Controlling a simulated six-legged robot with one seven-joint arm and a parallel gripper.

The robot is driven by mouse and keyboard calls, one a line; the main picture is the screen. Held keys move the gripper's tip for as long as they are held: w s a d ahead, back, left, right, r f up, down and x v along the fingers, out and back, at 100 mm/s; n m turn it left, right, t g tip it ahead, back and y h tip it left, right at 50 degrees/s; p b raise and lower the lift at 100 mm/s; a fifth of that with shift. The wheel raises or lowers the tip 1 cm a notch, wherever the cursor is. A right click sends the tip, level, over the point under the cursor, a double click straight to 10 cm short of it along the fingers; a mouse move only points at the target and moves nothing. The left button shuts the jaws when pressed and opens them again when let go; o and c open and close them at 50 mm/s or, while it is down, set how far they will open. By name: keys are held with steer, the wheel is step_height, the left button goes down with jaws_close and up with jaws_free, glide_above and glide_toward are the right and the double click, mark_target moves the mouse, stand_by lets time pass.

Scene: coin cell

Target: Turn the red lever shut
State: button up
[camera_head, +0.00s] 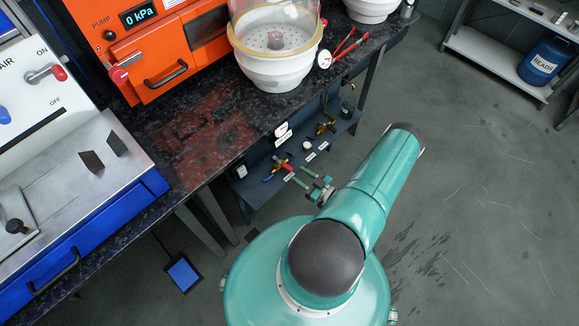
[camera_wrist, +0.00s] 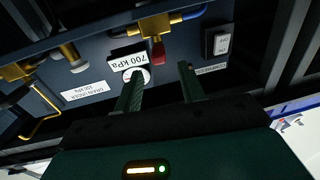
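The red lever (camera_wrist: 157,53) hangs from a brass valve (camera_wrist: 154,27) on the dark panel under the bench. In the head view it is a small red spot (camera_head: 287,167) beside the brass and blue fittings. My gripper (camera_wrist: 160,75) is open, with two green fingers apart and nothing between them that I can make out. In the wrist view the lever shows just beyond the fingertips, within the gap's width. In the head view my gripper (camera_head: 296,174) is close to the lever at its lower right. Contact cannot be told.
A white round gauge (camera_wrist: 137,74) under a "700 kPa" label sits behind the left finger. A black switch box (camera_wrist: 217,41) is right of the valve, and another brass valve (camera_wrist: 70,50) is left. The bench top (camera_head: 205,125) overhangs the panel. Open floor (camera_head: 470,200) lies to the right.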

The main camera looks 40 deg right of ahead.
mark_target(289, 167)
steer(key=w, duration=0.6)
steer(key=shift+w+a, duration=0.1)
steer(key=shift+a, duration=0.3)
jaws_close()
steer(key=shift+a, duration=0.1)
